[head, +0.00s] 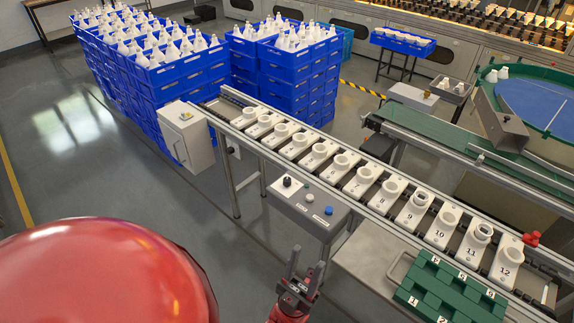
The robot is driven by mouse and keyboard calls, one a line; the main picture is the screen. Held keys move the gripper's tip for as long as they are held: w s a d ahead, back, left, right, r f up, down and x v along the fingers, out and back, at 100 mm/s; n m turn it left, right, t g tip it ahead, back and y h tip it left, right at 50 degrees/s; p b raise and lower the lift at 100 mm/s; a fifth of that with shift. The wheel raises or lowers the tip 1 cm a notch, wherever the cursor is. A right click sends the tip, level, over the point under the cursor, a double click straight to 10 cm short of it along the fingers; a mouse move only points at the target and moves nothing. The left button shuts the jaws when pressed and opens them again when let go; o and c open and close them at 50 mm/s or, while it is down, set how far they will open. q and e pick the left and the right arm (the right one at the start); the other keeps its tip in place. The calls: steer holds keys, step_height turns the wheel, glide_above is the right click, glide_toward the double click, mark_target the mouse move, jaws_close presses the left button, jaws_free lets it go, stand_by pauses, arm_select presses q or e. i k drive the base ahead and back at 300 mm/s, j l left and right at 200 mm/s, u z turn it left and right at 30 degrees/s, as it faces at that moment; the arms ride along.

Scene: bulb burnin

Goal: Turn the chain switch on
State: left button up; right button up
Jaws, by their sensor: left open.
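A grey control box (281,208) is fixed to the front side of the conveyor. On its top sit a black rotary knob (287,181) on a white plate, a white button (310,197) and a blue button (329,210). The knob looks like the chain switch; it is too small to read which way it points. My left gripper (306,263) is open and empty, with its fingers pointing up in the picture. It is below the control box in the picture, apart from it. My right gripper is not in view.
The conveyor carries numbered white holders (363,181) in a row. A green tray (437,285) with numbered slots stands at the lower right. A white cabinet (187,136) is left of the conveyor. Blue crates (170,85) of bulbs stack behind. The floor at left is clear.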

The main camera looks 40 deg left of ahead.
mark_target(287, 181)
steer(key=u, duration=0.9)
